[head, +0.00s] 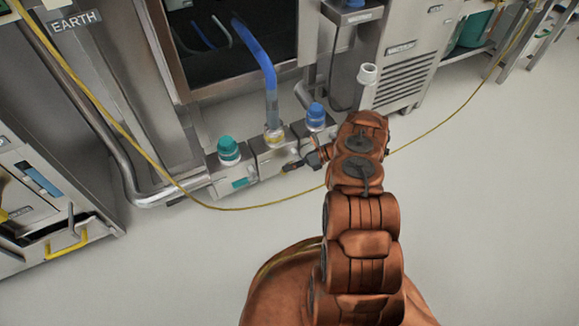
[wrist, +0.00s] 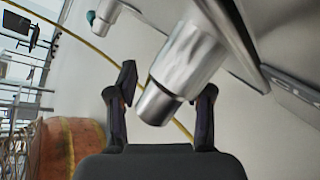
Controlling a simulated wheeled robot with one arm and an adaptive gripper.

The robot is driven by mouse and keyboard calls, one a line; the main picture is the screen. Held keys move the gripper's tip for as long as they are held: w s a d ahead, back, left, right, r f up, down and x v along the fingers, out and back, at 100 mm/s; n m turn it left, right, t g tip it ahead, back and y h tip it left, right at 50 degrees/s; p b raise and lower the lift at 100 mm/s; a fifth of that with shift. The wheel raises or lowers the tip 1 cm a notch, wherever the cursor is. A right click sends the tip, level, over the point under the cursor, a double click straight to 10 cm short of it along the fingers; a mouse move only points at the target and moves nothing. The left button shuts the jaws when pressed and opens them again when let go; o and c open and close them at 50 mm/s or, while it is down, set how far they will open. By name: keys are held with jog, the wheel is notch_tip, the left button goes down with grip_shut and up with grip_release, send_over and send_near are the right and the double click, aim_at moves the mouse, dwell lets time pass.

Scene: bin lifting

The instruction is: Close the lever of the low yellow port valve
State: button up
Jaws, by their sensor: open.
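The yellow port (head: 273,137) is the middle of three low ports on the metal block, with a blue hose standing in it. My gripper (head: 290,166) is low in front of the block, by the yellow port's front face. The yellow port's lever is not clearly seen in the head view; my gripper partly covers that place. In the wrist view my gripper (wrist: 163,98) is open. A silver cylindrical piece (wrist: 185,65) reaches down between or just beyond the fingers; I cannot tell whether it is the lever or whether they touch it.
The teal port (head: 228,150) is left of the yellow one and the blue port (head: 316,117) is right. A loose yellow cable (head: 240,208) runs across the floor in front. A bent metal pipe (head: 150,201) lies at left. The floor (head: 480,220) at right is clear.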

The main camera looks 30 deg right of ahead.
jog(key=v, duration=1.2)
jog(key=shift+a, duration=0.1)
